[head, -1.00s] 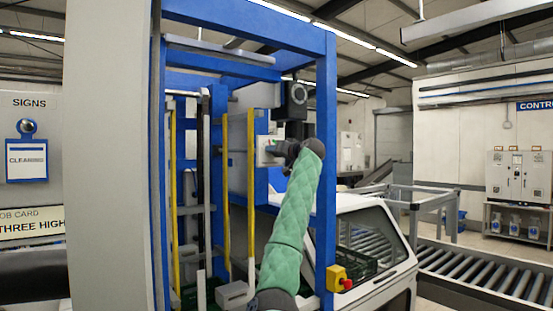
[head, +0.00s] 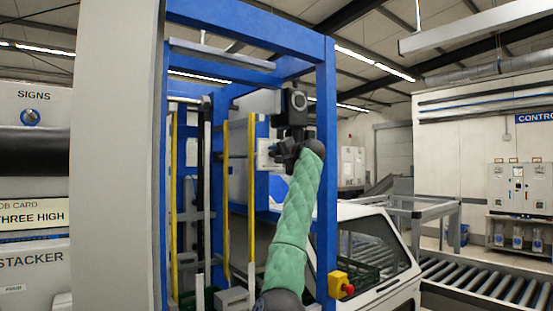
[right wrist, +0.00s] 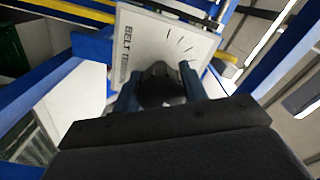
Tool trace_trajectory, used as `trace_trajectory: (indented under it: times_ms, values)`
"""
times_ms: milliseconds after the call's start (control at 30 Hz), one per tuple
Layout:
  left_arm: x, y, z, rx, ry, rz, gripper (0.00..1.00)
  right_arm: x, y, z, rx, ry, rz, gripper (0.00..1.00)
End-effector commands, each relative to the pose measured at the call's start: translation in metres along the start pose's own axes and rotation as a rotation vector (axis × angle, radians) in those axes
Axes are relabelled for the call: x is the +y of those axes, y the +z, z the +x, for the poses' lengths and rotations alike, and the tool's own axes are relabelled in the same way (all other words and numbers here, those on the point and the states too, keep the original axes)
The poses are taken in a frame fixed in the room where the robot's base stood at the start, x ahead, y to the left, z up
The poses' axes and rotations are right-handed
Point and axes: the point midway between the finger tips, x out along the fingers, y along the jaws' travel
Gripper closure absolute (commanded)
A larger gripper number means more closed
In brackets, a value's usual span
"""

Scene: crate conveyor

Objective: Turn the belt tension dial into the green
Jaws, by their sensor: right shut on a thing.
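The belt tension dial is a dark round knob (right wrist: 160,86) on a pale plate (right wrist: 150,48) with printed lettering and several dark tick marks, seen in the right wrist view. My right gripper (right wrist: 160,80) has its two blue-grey fingers on either side of the knob and is shut on it. In the head view my right gripper (head: 280,152) is at the pale plate (head: 263,155) inside the blue frame, and my wrist hides the dial. I cannot make out a green zone or where the pointer stands. My left gripper is out of view.
Blue frame posts (head: 326,180) stand close beside my right arm. Yellow upright rails (head: 226,200) are to its left. A yellow box with a red button (head: 341,284) is low on the right post. A roller conveyor (head: 490,285) runs at the right.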

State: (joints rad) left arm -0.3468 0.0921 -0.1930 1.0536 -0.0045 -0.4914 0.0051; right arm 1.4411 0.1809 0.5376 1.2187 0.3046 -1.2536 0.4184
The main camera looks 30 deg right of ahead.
Motion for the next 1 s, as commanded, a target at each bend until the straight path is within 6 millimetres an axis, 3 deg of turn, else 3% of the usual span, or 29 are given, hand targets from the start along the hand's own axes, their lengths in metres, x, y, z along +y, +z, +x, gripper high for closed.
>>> trace_trajectory:
  times_ms: [667,700,800,1000]
  values:
    - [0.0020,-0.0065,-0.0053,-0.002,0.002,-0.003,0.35,0.0000,-0.0011,-0.0005,0.002,0.000,0.063,0.80]
    - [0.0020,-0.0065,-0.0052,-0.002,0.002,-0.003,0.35,0.0000,-0.0011,-0.0005,0.002,0.000,0.063,0.53]
    - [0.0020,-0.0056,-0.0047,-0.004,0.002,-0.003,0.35,0.0000,-0.0009,-0.0005,0.002,0.000,0.063,0.35]
    - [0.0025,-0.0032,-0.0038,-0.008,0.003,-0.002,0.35,0.0000,-0.0004,-0.0002,0.001,0.000,0.063,0.35]
